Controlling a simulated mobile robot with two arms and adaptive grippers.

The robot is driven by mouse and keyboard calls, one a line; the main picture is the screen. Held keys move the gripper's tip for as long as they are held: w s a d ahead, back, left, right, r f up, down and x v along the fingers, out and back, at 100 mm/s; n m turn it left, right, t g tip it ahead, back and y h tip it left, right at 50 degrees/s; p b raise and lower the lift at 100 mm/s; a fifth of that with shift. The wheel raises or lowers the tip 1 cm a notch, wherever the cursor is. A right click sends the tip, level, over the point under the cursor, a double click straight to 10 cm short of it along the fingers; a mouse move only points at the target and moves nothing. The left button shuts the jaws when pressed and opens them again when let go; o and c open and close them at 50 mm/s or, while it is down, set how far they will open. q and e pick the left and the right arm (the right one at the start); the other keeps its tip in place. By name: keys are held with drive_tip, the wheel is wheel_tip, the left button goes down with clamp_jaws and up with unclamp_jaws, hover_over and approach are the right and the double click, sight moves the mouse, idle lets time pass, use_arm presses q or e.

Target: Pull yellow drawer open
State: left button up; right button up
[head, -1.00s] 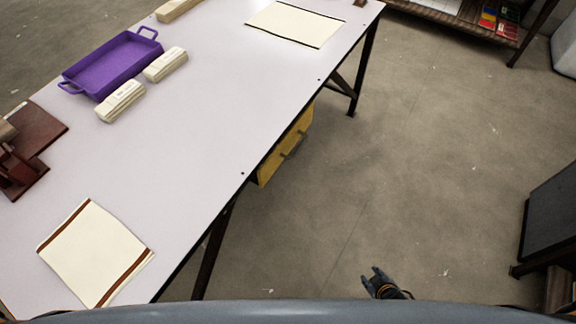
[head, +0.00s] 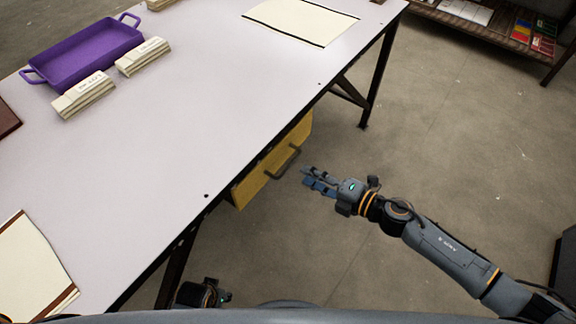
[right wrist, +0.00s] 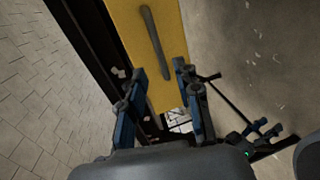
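The yellow drawer (head: 262,178) hangs under the near long edge of the table, its front facing the open floor. Its dark bar handle (head: 283,160) stands out from the front. My right gripper (head: 307,178) is just right of the handle, apart from it, with its fingers pointing toward the drawer. In the right wrist view its two fingers (right wrist: 160,72) are spread and empty, with the yellow front (right wrist: 122,18) and handle (right wrist: 154,38) ahead. My left gripper (head: 222,296) shows only partly at the bottom edge; its fingers are not clear.
The white table (head: 170,140) carries a purple tray (head: 85,55), stacked pale blocks (head: 83,97) and cream cloths (head: 300,22) with dark borders. Dark table legs (head: 376,75) stand on both sides of the drawer. The floor right of the drawer is clear. A shelf (head: 500,32) stands at the back right.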

sight(288, 165)
use_arm(q)
drive_tip(key=shift+w+d+r+b, duration=0.15)
drive_tip(key=shift+w+r, duration=0.15)
drive_tip(key=shift+r, duration=0.2)
drive_tip(key=shift+w+a+r+b, duration=0.15)
drive_tip(key=shift+w+r, duration=0.1)
drive_tip(key=shift+r, duration=0.25)
use_arm(e)
drive_tip(key=shift+x, duration=3.95)
use_arm(q)
drive_tip(key=shift+d, duration=0.1)
use_arm(e)
drive_tip(key=shift+c, duration=0.4)
clamp_jaws()
use_arm(q)
drive_tip(key=shift+f, duration=0.1)
